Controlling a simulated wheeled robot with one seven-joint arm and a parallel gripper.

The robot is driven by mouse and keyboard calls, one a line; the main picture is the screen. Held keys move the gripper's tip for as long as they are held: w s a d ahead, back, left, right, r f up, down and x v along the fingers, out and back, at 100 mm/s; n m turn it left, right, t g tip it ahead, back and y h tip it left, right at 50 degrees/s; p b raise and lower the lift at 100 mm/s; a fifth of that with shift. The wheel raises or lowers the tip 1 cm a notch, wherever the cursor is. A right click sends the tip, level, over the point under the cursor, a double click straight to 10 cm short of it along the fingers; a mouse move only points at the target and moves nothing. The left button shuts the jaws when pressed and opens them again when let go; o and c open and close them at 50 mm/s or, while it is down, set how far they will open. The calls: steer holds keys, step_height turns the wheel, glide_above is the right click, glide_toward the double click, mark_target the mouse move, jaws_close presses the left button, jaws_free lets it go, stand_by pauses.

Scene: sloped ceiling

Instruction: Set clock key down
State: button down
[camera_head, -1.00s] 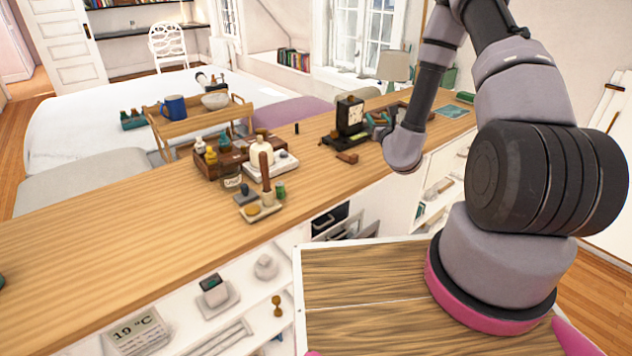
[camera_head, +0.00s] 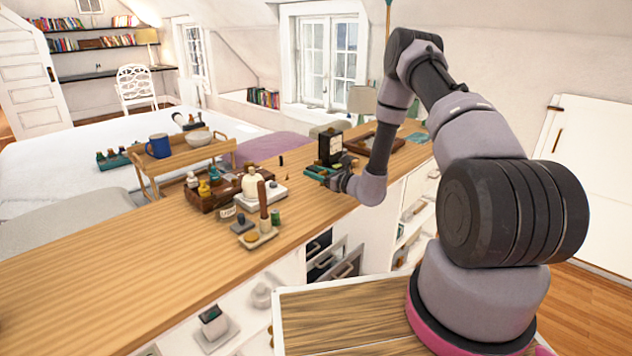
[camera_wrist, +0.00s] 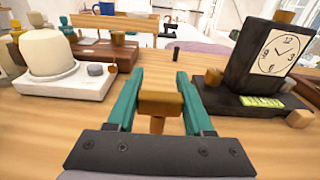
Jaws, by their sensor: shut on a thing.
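The clock key (camera_wrist: 160,103), a brown block-like head with a short stem below, is between the teal fingers of my gripper (camera_wrist: 157,85) in the wrist view. The fingers are shut on it. In the head view my gripper (camera_head: 318,172) is low over the wooden counter (camera_head: 120,255), in front of the desk clock; the key cannot be made out there. Whether the key's stem touches the counter, I cannot tell. The black desk clock (camera_wrist: 272,58) with a white dial stands on a dark base right of the gripper; it also shows in the head view (camera_head: 330,147).
A white stand with a cream bottle-like object (camera_wrist: 62,88) is left of the gripper. A small black cylinder (camera_wrist: 176,53) stands ahead. Small brown blocks (camera_wrist: 298,118) sit by the clock base. The counter between the white stand and the clock is mostly clear.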

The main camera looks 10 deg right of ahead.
steer(key=shift+f, duration=1.45)
steer(key=shift+f, duration=0.1)
steer(key=shift+c, duration=1.4)
jaws_free()
